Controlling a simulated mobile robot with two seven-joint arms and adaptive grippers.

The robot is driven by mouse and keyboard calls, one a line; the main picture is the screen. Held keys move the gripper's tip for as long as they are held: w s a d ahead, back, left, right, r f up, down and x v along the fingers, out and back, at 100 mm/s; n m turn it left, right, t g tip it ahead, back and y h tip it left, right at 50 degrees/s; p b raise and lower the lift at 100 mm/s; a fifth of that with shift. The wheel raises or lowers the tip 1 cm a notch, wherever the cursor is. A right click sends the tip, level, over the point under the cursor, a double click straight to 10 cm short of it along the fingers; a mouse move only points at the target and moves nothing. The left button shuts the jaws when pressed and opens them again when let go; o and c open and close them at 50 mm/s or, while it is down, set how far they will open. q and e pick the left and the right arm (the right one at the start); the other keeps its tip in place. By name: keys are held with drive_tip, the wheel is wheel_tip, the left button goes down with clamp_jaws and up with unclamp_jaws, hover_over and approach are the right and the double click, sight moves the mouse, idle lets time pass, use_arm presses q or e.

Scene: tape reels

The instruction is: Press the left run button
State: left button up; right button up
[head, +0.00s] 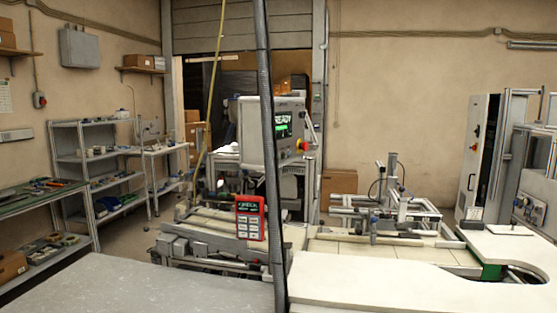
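No run button can be told apart at this size. A grey machine housing (250,133) stands at the centre back, with a lit screen (283,124) reading "READY" in green. A small red-orange round part (303,144) sits at its right edge; I cannot tell if it is a button. A red panel (240,233) with several pale fields stands upright on the bench in front. Neither of my grippers shows in the head view.
A dark ribbed vertical post or hose (266,90) crosses the view and partly hides the housing. A grey tabletop (140,285) lies front left and a pale curved worktop (370,283) front right. A metal jig (390,205) stands behind. Shelves (100,158) line the left.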

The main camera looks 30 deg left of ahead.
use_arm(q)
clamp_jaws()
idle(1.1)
